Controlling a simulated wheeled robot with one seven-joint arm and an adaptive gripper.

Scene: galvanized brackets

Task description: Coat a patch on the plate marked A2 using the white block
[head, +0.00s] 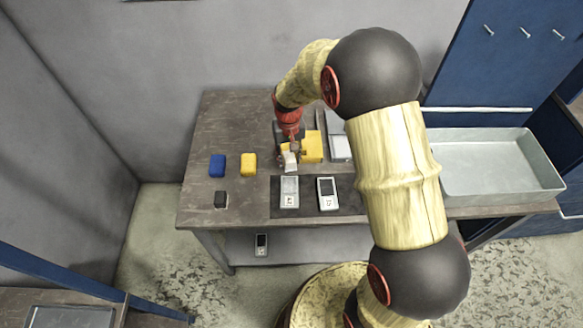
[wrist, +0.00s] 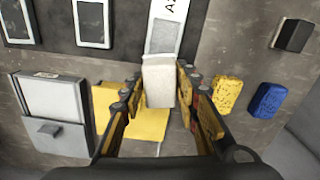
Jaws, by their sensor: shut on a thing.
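My gripper (head: 292,150) is shut on the white block (head: 290,163). In the wrist view the block (wrist: 158,84) sits between the two fingers (wrist: 157,88). The plate marked A2 (wrist: 168,27) is light, with a grey rectangular patch, and lies just beyond the block in that view. Its label is partly cut off at the top edge. In the head view this plate (head: 289,202) is the left one on the dark mat (head: 308,212). The block is at the plate's back end; whether they touch, I cannot tell.
A yellow flat piece (head: 313,147) lies behind the mat, beside a grey tray with a white panel (wrist: 50,95). Another plate (head: 327,193) lies right of A2. Blue (head: 217,165), yellow (head: 248,164) and dark (head: 220,199) blocks stand left. A metal bin (head: 500,165) is at right.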

